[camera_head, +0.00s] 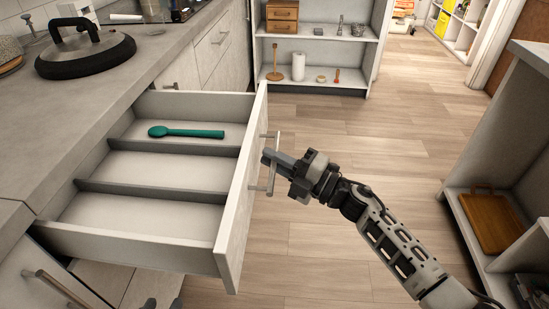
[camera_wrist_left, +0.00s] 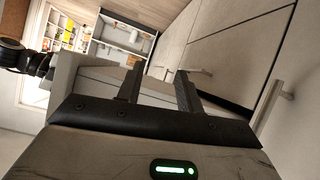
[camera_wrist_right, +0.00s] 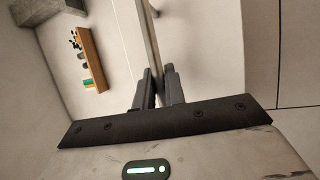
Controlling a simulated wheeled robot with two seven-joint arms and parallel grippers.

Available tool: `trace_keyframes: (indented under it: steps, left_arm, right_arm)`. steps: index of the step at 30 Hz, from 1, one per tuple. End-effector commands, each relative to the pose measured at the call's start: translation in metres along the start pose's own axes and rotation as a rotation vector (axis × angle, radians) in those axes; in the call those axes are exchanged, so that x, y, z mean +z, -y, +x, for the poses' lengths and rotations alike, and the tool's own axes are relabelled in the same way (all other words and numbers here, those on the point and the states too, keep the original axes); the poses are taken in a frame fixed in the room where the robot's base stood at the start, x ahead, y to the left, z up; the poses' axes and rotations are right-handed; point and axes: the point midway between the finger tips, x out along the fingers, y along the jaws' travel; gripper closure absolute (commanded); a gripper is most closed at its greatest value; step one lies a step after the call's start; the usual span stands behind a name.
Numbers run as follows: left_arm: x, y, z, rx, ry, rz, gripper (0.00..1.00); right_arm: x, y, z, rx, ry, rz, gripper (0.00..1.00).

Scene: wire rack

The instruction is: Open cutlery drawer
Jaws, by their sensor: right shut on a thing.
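The cutlery drawer (camera_head: 160,248) is pulled well out from the counter in the head view. It has three compartments, and a green spoon (camera_head: 185,132) lies in the far one. Its front panel carries a metal bar handle (camera_head: 272,175). My right gripper (camera_head: 269,158) is shut on this handle from the right side. In the right wrist view the handle (camera_wrist_right: 150,38) runs between the close fingers (camera_wrist_right: 159,88). My left gripper (camera_wrist_left: 158,88) is open, its fingers wide apart with nothing between them. It is low beside the cabinet fronts, and the head view hardly shows it.
A dark round lid (camera_head: 85,52) sits on the counter (camera_head: 110,85) at the left. A shelf unit (camera_head: 340,75) stands at the back, and another with a wooden board (camera_head: 490,220) at the right. The floor (camera_head: 400,130) between them is clear.

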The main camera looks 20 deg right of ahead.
Motion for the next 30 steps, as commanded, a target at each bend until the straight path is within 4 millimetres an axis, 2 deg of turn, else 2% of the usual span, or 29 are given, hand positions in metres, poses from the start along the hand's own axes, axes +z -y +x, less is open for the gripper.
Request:
trace_keyframes:
  steps: [9,10,12,25,30]
  left_arm:
    - [0.000,0.000,0.000,0.000,0.001,0.001,0.64]
    - [0.000,0.000,0.000,0.000,0.001,0.002,0.64]
    - [0.000,0.000,0.000,0.000,0.001,0.002,0.64]
    - [0.000,0.000,0.000,0.001,0.001,0.003,0.64]
    - [0.001,0.000,0.000,0.000,0.000,0.003,0.64]
  right_arm:
    - [0.001,0.000,-0.001,-0.001,-0.001,-0.001,1.00]
    - [0.001,0.000,-0.001,-0.001,-0.001,-0.001,0.83]
    - [0.001,0.000,-0.001,-0.001,0.000,-0.001,0.67]
    - [0.000,0.000,-0.003,-0.001,0.000,-0.001,0.67]
    - [0.001,0.002,-0.022,-0.004,0.001,-0.002,0.67]
